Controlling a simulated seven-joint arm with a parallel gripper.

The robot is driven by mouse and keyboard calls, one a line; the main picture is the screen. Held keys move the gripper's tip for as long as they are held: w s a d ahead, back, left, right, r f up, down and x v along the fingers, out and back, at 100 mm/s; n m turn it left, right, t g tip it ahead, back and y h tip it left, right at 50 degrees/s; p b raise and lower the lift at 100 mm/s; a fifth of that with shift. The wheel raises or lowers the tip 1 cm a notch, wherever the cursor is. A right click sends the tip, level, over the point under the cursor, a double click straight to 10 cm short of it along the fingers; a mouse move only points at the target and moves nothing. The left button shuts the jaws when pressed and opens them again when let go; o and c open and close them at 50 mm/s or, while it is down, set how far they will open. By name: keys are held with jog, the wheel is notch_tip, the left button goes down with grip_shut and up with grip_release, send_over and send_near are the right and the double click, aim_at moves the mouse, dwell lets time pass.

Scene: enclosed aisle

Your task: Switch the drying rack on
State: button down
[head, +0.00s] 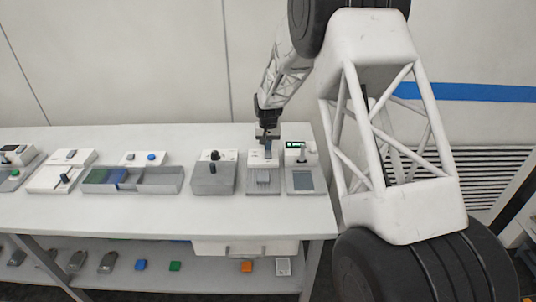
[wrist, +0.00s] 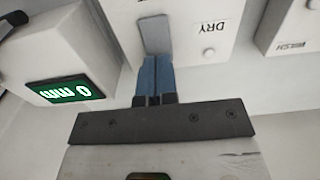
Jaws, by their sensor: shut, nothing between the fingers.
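The drying rack (head: 263,190) stands on the bench near its right end, a grey base with upright slats and a white housing behind. In the wrist view its white housing (wrist: 190,70) carries the label DRY, a small pale round button or lamp (wrist: 209,52) and a grey flat switch paddle (wrist: 155,32). My gripper (head: 268,150) is over the rack's housing. In the wrist view my gripper's blue fingertips (wrist: 153,68) are shut together, empty, right at the end of the paddle. I cannot tell whether they touch it.
A grey box with a black knob (head: 213,180) and a WASH-labelled housing (wrist: 290,42) are on the other side. Trays and other devices line the bench (head: 215,215); its front strip is clear.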

jog(key=shift+f, duration=0.65)
dwell(0.7)
jog(key=shift+r, duration=0.1)
jog(key=shift+r, duration=3.4)
